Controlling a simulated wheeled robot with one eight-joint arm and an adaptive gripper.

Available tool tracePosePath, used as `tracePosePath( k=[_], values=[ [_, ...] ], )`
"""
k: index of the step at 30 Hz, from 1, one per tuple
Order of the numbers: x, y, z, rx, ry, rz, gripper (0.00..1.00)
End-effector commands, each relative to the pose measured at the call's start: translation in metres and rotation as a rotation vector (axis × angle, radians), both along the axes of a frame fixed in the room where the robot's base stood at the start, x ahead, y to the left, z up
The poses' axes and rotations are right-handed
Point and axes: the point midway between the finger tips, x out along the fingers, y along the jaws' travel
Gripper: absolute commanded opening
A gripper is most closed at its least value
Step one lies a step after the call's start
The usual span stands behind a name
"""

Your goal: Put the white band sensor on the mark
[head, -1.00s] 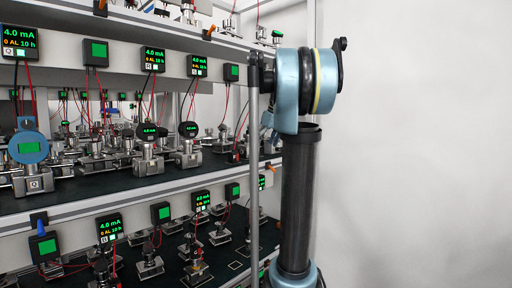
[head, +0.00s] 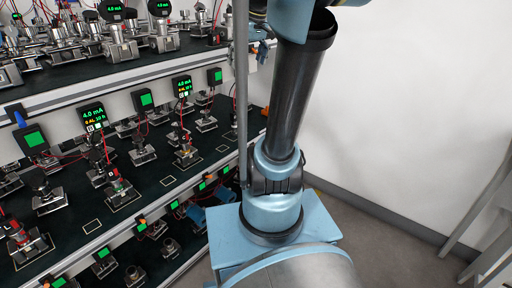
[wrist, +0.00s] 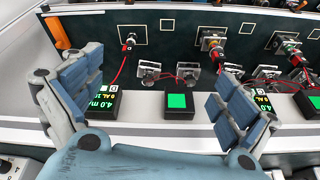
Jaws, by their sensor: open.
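My gripper (wrist: 158,88) is open and empty in the wrist view, its two blue fingers spread in front of the shelf edge. Between and beyond the fingers, small sensors on metal blocks stand on the dark shelf mat. One sensor (wrist: 128,43) with red on it stands nearest the left finger, and another (wrist: 212,42) stands further right. I cannot tell which sensor bears the white band. Pale square outlines mark the mat, one (wrist: 167,25) between these two sensors and one (wrist: 247,28) further right. In the head view, similar empty outlines (head: 93,227) lie along the shelf's front.
A 4.0 mA display (wrist: 103,102) is beside the left finger. In the head view, crowded shelves fill the left, and open floor (head: 385,235) lies at the right.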

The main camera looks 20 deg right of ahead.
Motion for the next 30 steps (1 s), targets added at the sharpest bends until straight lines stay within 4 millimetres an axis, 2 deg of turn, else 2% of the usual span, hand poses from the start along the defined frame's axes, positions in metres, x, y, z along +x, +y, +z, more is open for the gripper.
tracePosePath(
  k=[1, 3, 8, 12, 18, 23, 30],
  values=[
    [-0.019, 0.006, -0.018, -0.005, 0.010, -0.022, 0.96],
    [-0.043, 0.011, -0.042, -0.010, 0.024, -0.064, 0.96],
    [-0.097, 0.020, -0.100, -0.026, 0.051, -0.157, 0.96],
    [-0.141, 0.023, -0.154, -0.041, 0.069, -0.239, 0.96],
    [-0.188, 0.023, -0.218, -0.059, 0.082, -0.336, 0.96],
    [-0.206, 0.016, -0.243, -0.066, 0.085, -0.378, 0.96],
    [-0.208, 0.015, -0.247, -0.067, 0.086, -0.387, 0.96]
  ],
)
